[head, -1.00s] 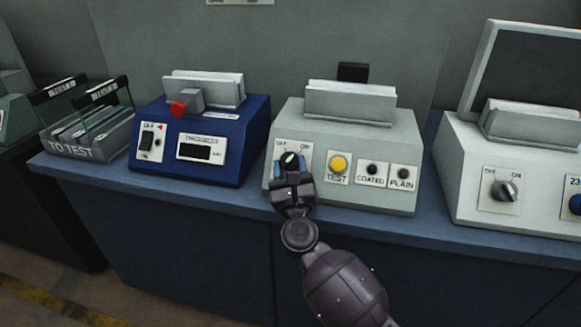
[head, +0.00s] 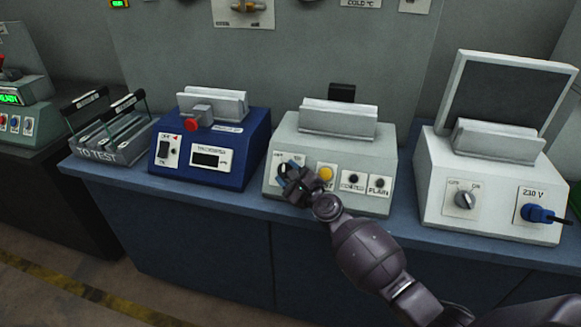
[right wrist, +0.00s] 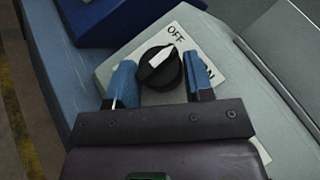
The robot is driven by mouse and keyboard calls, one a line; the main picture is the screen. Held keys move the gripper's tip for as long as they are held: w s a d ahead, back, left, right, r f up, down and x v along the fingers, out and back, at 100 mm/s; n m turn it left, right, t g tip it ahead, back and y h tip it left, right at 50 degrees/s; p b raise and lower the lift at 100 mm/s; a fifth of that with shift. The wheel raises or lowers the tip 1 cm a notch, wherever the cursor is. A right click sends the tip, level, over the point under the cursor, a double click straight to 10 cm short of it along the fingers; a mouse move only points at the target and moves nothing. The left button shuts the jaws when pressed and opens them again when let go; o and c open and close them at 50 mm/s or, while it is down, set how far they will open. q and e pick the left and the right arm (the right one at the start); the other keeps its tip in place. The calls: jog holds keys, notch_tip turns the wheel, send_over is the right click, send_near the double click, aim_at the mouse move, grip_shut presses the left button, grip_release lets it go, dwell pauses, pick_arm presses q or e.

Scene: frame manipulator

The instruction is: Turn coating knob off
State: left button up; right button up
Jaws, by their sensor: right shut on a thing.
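The coating knob is a round black knob (right wrist: 152,76) with a white pointer mark, on a white OFF/ON plate (right wrist: 208,62). The plate is at the left of the front panel of the middle grey machine (head: 335,155), which also has TEST, COATED and PLAIN labels. In the right wrist view the pointer is toward the OFF label (right wrist: 177,36). My right gripper (head: 289,173) has its blue fingers on either side of the knob and is shut on it. In the head view the gripper partly hides the knob and plate. My left gripper is not in view.
A blue machine (head: 228,165) with a red knob stands to the left, beside a TO TEST rack (head: 110,145). A white machine (head: 440,190) with its own OFF/ON knob and a blue plug (head: 541,214) stands to the right. A narrow counter edge runs in front.

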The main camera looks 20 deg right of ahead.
jog(key=n+g+y+p, duration=0.1)
jog(key=n+g+p, duration=0.1)
jog(key=n+g+y+p, duration=0.1)
jog(key=n+p, duration=0.1)
jog(key=shift+w+d+r+g, duration=0.1)
jog(key=shift+d+r+g, duration=0.05)
jog(key=shift+r+g, duration=0.25)
jog(key=shift+f+n+g+p, duration=0.1)
jog(key=shift+n+g+p, duration=0.5)
jog(key=shift+p, duration=0.3)
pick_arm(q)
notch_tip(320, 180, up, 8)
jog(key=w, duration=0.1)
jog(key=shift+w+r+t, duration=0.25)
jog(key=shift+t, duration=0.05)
pick_arm(e)
jog(key=shift+y, duration=0.3)
jog(key=shift+g, duration=0.3)
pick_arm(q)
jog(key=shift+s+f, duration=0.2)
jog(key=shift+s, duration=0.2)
pick_arm(e)
jog(key=shift+n, duration=0.3)
jog(key=o, duration=0.9)
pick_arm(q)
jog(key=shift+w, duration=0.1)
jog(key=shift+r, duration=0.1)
pick_arm(e)
jog(key=shift+d, duration=0.1)
